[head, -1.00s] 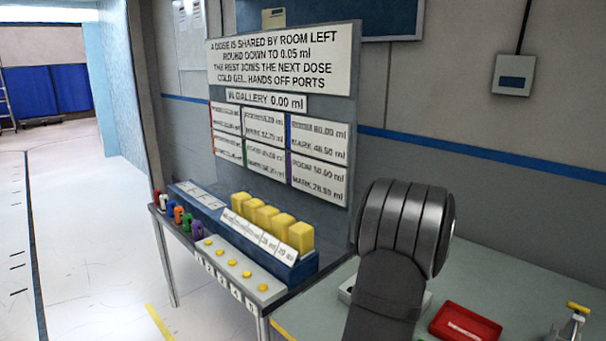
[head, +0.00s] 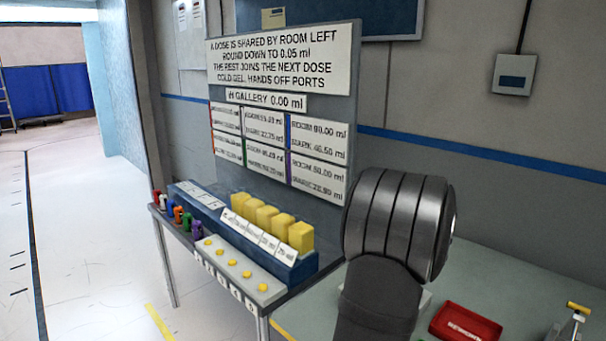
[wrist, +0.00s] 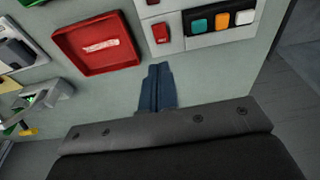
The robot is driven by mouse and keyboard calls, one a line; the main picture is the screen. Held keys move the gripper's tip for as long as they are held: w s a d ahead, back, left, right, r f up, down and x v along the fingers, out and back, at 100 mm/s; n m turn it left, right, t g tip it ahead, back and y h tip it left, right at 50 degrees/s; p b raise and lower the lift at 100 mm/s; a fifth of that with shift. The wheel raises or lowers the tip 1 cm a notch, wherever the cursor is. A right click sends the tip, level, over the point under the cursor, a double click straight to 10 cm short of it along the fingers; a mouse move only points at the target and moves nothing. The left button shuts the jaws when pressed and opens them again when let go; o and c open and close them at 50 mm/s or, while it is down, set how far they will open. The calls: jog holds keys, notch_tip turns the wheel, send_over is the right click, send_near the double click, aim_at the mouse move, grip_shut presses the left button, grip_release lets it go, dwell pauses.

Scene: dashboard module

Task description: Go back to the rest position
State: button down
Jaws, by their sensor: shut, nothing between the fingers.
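My gripper (wrist: 159,68) shows in the wrist view as two dark blue fingers lying side by side, closed together with nothing between them. It hangs above the grey-green bench top (wrist: 215,75), to the right of and below the red tray. In the head view a thick dark link of my arm stands at the right, in front of the bench; the fingers are hidden there.
A red tray (head: 466,324) lies on the bench; it also shows in the wrist view (wrist: 70,45). Coloured buttons (wrist: 222,20) sit on a panel near the bench edge. Yellow blocks (head: 270,220) and coloured pieces (head: 178,215) stand on the left table below a signboard (head: 280,62).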

jog(key=s+a+r, duration=0.3)
jog(key=s, duration=0.2)
jog(key=shift+a+n, duration=0.3)
jog(key=shift+a, duration=0.05)
jog(key=c, duration=1.7)
grip_release()
jog(key=shift+w+a+r, duration=0.1)
jog(key=shift+w+a, duration=0.1)
jog(key=shift+w, duration=0.15)
jog(key=o, duration=1.7)
jog(key=w+a+r+m+t+h, duration=0.1)
jog(key=w+a+r, duration=0.2)
jog(key=w+a, duration=0.7)
jog(key=shift+a+t+h, duration=0.25)
jog(key=shift+t+h, duration=0.05)
jog(key=shift+h, duration=0.1)
jog(key=x, duration=0.9)
jog(key=shift+w+f, duration=0.3)
jog(key=shift+w, duration=0.1)
jog(key=shift+r, duration=0.1)
